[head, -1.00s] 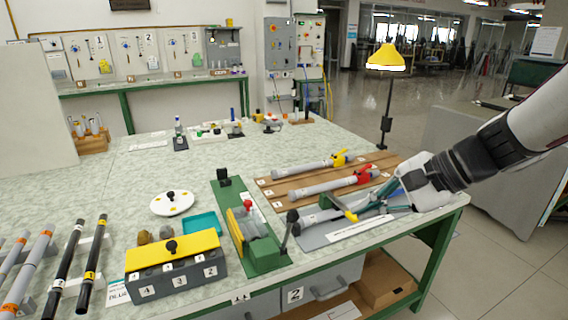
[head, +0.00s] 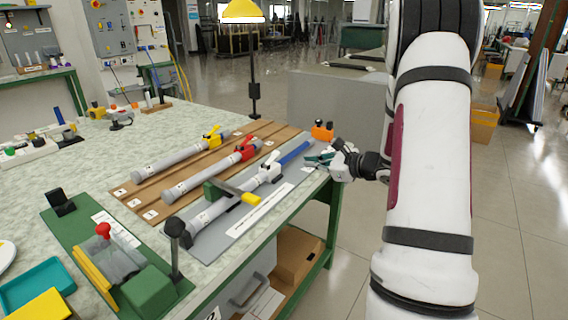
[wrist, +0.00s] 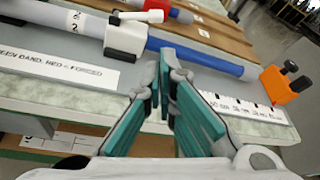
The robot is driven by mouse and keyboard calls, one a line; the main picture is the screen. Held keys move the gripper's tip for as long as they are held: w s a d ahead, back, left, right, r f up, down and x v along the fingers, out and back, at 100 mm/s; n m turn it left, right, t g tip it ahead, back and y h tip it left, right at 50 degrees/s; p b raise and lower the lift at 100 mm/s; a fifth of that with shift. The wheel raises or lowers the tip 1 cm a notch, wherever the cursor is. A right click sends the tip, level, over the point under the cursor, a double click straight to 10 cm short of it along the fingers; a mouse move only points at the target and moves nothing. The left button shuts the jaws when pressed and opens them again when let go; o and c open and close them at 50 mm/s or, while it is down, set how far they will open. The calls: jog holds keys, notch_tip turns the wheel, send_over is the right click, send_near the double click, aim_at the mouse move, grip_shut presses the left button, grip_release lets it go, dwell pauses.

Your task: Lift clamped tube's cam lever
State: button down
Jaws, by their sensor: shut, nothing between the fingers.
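The grey tube (head: 207,214) lies along a grey plate on the near right of the bench. Its end has a white collar (head: 265,173), and a blue rod (head: 294,153) comes out of it. In the wrist view the white collar (wrist: 125,37) is at upper left, with a white lever (wrist: 140,15) lying over its top, and the blue rod (wrist: 195,56) runs right. My gripper (head: 318,159) is beside the blue rod at the bench edge. In the wrist view its teal fingers (wrist: 168,78) are shut, empty and apart from the collar.
Two similar tubes, with a red lever (head: 246,149) and a yellow lever (head: 212,138), lie on brown boards behind. An orange block (head: 322,131) stands past the blue rod's end. A green-and-yellow T-shaped piece (head: 232,191) crosses the grey tube. A lamp (head: 252,60) stands at the bench's far edge.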

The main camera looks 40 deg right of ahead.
aim_at(280, 161)
jog(key=b+x, duration=0.1)
jog(key=x, duration=0.9)
jog(key=shift+b, duration=0.3)
jog(key=shift+r, duration=0.1)
jog(key=shift+b, duration=0.35)
